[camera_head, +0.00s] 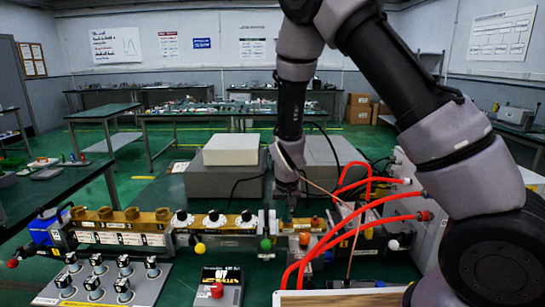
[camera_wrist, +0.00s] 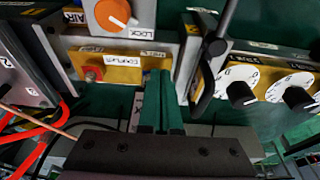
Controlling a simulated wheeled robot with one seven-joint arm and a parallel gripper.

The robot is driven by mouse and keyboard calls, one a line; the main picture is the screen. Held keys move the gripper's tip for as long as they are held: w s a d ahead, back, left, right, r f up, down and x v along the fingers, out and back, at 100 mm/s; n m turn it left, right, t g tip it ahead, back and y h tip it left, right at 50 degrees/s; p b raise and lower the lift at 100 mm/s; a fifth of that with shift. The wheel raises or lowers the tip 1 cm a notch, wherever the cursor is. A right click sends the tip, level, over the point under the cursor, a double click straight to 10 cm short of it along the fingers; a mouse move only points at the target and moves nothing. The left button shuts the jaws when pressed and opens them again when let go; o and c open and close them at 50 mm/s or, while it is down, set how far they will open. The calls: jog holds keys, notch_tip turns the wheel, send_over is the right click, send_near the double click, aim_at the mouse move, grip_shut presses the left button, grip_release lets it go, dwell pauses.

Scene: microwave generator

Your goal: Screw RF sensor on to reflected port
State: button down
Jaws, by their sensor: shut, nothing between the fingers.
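My gripper (camera_head: 289,203) points down over the brass-coloured waveguide line in the head view, right of the green knob. In the wrist view its two green fingers (camera_wrist: 160,82) are together with nothing between them. Their tips are near a brass block (camera_wrist: 150,62) with a small label I cannot read clearly. A red knob (camera_wrist: 92,74) sits on that block, left of the fingers. I cannot tell for sure which part is the reflected port. Several small black-and-silver parts (camera_head: 96,283) stand on a grey board at lower left; I cannot tell whether one is the RF sensor.
Thick red cables (camera_head: 345,222) loop right of my gripper. Black-and-white dials (camera_head: 213,218) line the waveguide on the left, and also show in the wrist view (camera_wrist: 240,95). An orange knob (camera_wrist: 113,13) marked LOCK is beyond the fingers. Grey boxes (camera_head: 225,178) stand behind.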

jog(key=shift+s+a+r, duration=0.1)
jog(key=shift+s, duration=0.15)
jog(key=v, duration=0.2)
jog(key=w+v, duration=0.1)
jog(key=v, duration=0.2)
jog(key=shift+w+r, duration=0.1)
jog(key=shift+r, duration=0.35)
